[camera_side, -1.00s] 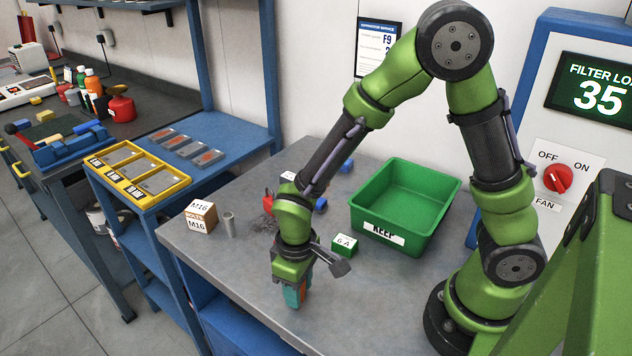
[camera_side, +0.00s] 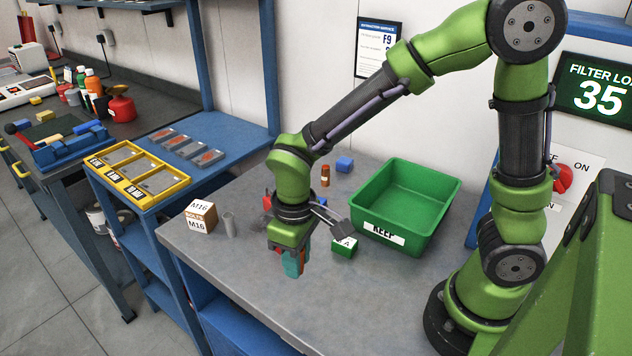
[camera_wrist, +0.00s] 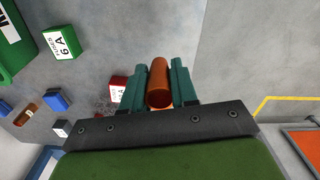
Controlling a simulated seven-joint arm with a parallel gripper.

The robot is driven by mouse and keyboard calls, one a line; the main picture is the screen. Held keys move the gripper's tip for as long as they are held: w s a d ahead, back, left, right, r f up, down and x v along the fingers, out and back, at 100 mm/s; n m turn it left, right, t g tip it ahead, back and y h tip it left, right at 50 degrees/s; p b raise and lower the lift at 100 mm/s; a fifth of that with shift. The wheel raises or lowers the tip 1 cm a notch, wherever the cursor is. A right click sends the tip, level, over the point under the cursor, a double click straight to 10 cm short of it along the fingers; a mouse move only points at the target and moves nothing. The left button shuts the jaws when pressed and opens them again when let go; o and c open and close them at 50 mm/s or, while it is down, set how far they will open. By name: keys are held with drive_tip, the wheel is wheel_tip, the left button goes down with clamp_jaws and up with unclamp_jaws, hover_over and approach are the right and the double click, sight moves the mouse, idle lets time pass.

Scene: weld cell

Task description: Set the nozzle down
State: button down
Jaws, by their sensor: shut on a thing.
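The nozzle (camera_wrist: 159,82) is a copper-orange cylinder. In the wrist view it sits between the two teal fingers of my gripper (camera_wrist: 160,68), which are shut on it, with its round end facing the camera. In the side view my gripper (camera_side: 294,264) points down over the front middle of the grey bench (camera_side: 270,315). The fingers hide most of the nozzle there, and I cannot tell whether it touches the bench.
A green KEEP bin (camera_side: 385,236) stands behind and to the right. A 6 A fuse box (camera_wrist: 65,40) is close by. A brown cylinder (camera_side: 325,175), a blue block (camera_side: 344,164), a grey cylinder (camera_side: 229,223) and an M16 box (camera_side: 201,217) stand around. The front bench is clear.

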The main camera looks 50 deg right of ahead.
drive_tip(key=w+d+m, duration=0.3)
drive_tip(key=w+d, duration=0.1)
drive_tip(key=d, duration=0.3)
drive_tip(key=w+d+m, duration=0.3)
drive_tip(key=d, duration=0.5)
drive_tip(key=r+m, duration=0.2)
drive_tip(key=m, duration=1.1)
hover_over(369, 178)
wheel_tip(369, 178, down, 10)
drive_tip(key=shift+r, duration=0.1)
drive_tip(key=shift+f, duration=0.2)
drive_tip(key=c, duration=0.9)
unclamp_jaws()
drive_tip(key=shift+r, duration=0.1)
